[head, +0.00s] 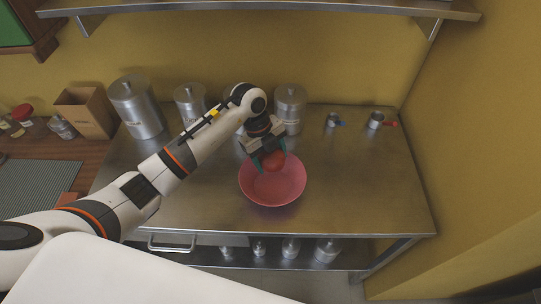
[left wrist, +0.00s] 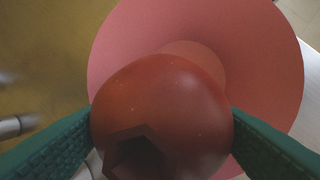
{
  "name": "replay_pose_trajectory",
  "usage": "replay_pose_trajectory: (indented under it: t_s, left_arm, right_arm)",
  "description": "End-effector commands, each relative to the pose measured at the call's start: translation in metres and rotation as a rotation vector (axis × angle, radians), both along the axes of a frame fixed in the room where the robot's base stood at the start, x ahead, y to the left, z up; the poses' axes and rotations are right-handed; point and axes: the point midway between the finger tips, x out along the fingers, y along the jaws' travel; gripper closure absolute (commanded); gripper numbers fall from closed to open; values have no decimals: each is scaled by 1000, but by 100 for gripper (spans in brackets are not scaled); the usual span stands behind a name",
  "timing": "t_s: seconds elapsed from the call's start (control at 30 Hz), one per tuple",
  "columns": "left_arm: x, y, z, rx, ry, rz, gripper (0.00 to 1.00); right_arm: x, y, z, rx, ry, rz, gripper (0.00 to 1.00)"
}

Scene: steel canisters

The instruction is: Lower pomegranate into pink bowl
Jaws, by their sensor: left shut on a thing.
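The pomegranate (head: 273,161) is red and round. My left gripper (head: 270,160) is shut on it, with a green finger on each side. In the left wrist view the pomegranate (left wrist: 162,115) fills the middle, between the two green fingers, its dark crown toward the camera. The pink bowl (head: 272,191) stands on the steel table, and the pomegranate is over its far part. The bowl also shows behind the fruit in the left wrist view (left wrist: 270,60). I cannot tell whether the fruit touches the bowl. My right gripper is not in view.
Several steel canisters (head: 136,108) stand along the back of the steel table (head: 360,180). Two small measuring cups (head: 375,121) lie at the back right. A wooden counter with a box (head: 86,112) is at the left. The table right of the bowl is clear.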

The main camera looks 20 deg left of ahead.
Motion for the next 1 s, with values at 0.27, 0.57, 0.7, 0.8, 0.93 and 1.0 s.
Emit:
replay_pose_trajectory:
  t_s: [0.27, 0.57, 0.7, 0.8, 0.93, 1.0]
  left_arm:
    - [0, 0, -4, -1, -1, 0, 64]
    - [0, 0, -9, -1, -1, 0, 64]
    - [0, 0, -11, -1, -1, 0, 64]
    - [0, 0, -12, -1, -1, 0, 64]
    - [0, 0, -14, -1, -1, 0, 64]
    - [0, 0, -15, -1, -1, 0, 64]
  right_arm:
    - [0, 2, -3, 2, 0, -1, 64]
    - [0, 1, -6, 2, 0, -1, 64]
    - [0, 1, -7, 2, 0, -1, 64]
    - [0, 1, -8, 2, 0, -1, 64]
    - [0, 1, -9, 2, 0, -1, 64]
    - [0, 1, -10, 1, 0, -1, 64]
